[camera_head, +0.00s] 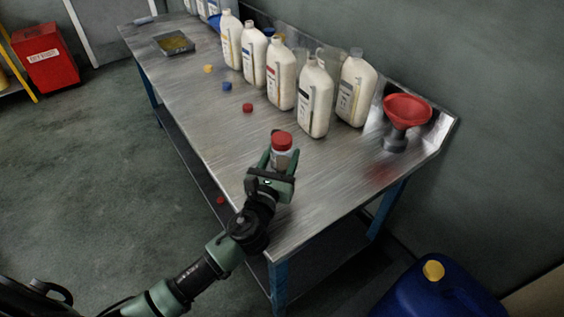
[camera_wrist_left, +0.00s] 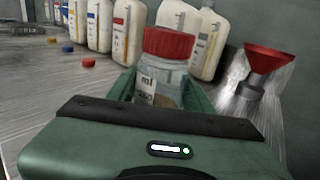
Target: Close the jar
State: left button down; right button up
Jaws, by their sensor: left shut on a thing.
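A small clear jar (camera_head: 282,158) with a red lid (camera_head: 282,140) on top is at the front part of the metal table. My left gripper (camera_head: 279,163) is shut on the jar, with one finger on each side of it. In the left wrist view the jar (camera_wrist_left: 162,82) is upright between the green fingers, with a label reading "ml" and the red lid (camera_wrist_left: 168,44) sitting over its mouth. I cannot tell whether the lid is screwed tight. My right gripper is in neither view.
Several white bottles (camera_head: 315,100) stand along the back of the metal table (camera_head: 215,125). A red funnel (camera_head: 407,110) stands at the right end. Loose red (camera_head: 247,108), blue (camera_head: 227,86) and yellow (camera_head: 208,69) caps lie left of the bottles. A blue canister (camera_head: 435,295) is on the floor.

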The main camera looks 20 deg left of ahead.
pick_arm(q)
notch_tip(320, 180, down, 2)
jog(key=shift+r, duration=0.1)
jog(key=c, duration=0.6)
grip_release()
jog(key=shift+f, duration=0.2)
